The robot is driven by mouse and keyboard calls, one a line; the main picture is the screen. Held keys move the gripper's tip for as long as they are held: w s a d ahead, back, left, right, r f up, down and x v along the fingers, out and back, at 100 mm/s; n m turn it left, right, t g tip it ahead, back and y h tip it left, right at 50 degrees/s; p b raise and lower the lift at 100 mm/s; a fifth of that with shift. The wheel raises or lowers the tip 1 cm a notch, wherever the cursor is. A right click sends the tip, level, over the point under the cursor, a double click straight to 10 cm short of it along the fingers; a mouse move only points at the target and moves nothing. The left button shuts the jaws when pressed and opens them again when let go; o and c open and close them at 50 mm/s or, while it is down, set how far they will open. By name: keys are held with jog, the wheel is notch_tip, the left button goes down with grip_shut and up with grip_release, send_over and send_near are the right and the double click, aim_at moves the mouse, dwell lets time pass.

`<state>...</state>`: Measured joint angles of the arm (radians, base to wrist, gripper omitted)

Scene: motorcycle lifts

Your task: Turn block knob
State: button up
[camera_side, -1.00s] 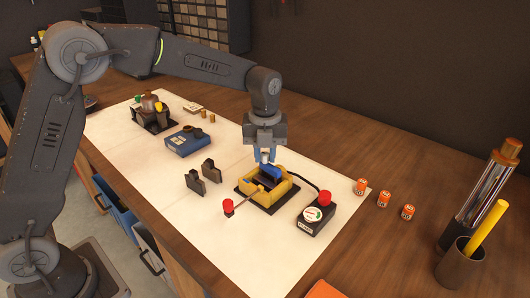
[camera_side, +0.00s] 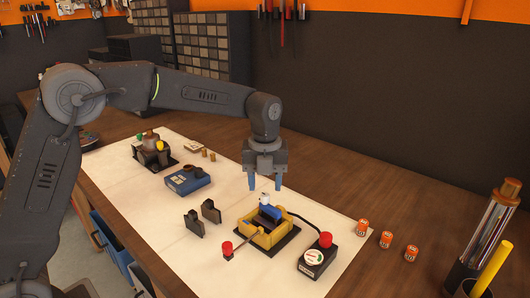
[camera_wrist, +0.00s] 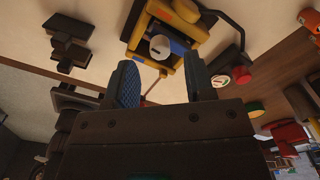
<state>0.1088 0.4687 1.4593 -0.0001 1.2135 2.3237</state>
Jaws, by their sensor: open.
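A yellow frame block (camera_side: 250,231) with a blue part (camera_side: 270,212) stands on a dark base plate on the white sheet. A white knob (camera_side: 265,198) rises from its back side. In the wrist view the knob (camera_wrist: 160,47) shows a dark slot on its round face, with the yellow frame (camera_wrist: 137,35) around it. My gripper (camera_side: 265,184) is above the knob, its two blue fingers spread apart and empty. In the wrist view the open fingers (camera_wrist: 162,82) lie below the knob in the picture, clear of it.
A black box with a red button (camera_side: 325,239) and gauge is cabled to the block's right. A red-tipped lever (camera_side: 227,247) sticks out at the left. Black brackets (camera_side: 203,218), a blue box (camera_side: 188,180) and orange cans (camera_side: 386,239) stand nearby.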

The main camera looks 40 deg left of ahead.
aim_at(265, 195)
notch_tip(265, 195, up, 10)
jog(key=shift+r, duration=0.15)
dwell(0.3)
